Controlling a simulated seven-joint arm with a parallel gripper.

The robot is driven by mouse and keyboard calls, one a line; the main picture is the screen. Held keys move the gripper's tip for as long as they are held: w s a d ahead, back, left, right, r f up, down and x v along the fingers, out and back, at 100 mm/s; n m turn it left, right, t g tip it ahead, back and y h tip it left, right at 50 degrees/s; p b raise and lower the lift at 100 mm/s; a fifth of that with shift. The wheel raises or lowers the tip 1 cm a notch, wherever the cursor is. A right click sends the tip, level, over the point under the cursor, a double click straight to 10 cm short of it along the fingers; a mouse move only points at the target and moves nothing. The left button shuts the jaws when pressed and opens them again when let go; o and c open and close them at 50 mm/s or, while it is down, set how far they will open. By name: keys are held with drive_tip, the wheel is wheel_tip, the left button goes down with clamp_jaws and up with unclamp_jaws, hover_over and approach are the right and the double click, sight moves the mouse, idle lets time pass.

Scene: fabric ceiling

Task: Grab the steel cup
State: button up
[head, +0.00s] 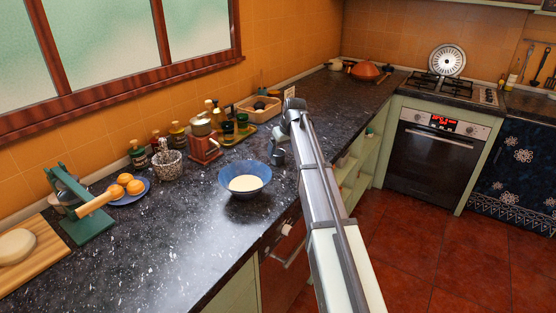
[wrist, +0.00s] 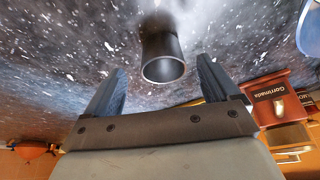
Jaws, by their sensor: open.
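The steel cup (wrist: 162,48), a small dark grey metal cylinder, stands on the speckled dark counter. In the wrist view its open rim faces me, in line with the gap between my fingers. My gripper (wrist: 161,68) is open and empty, with one finger to each side of the cup's rim. I see no contact with the cup; the exact distance is hard to tell. In the head view the cup (head: 278,157) is small, just left of my arm and right of the blue bowl. My fingers are mostly hidden there by my wrist.
The blue bowl (head: 246,177) with pale contents is close beside the cup. A red coffee grinder (head: 205,142), bottles and a wooden tray (head: 262,108) stand behind. The counter's front edge is near, with green shelves (head: 358,160) to the right. Counter beyond my wrist is largely clear.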

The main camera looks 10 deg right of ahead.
sight(278, 154)
drive_tip(key=shift+w+a+x, duration=0.1)
drive_tip(key=shift+w+x, duration=0.05)
drive_tip(key=shift+x, duration=1.15)
drive_tip(key=shift+w+a+x, duration=0.15)
drive_tip(key=shift+x, duration=1.15)
drive_tip(key=shift+r, duration=0.15)
drive_tip(key=c, duration=1.1)
drive_tip(key=shift+o, duration=0.2)
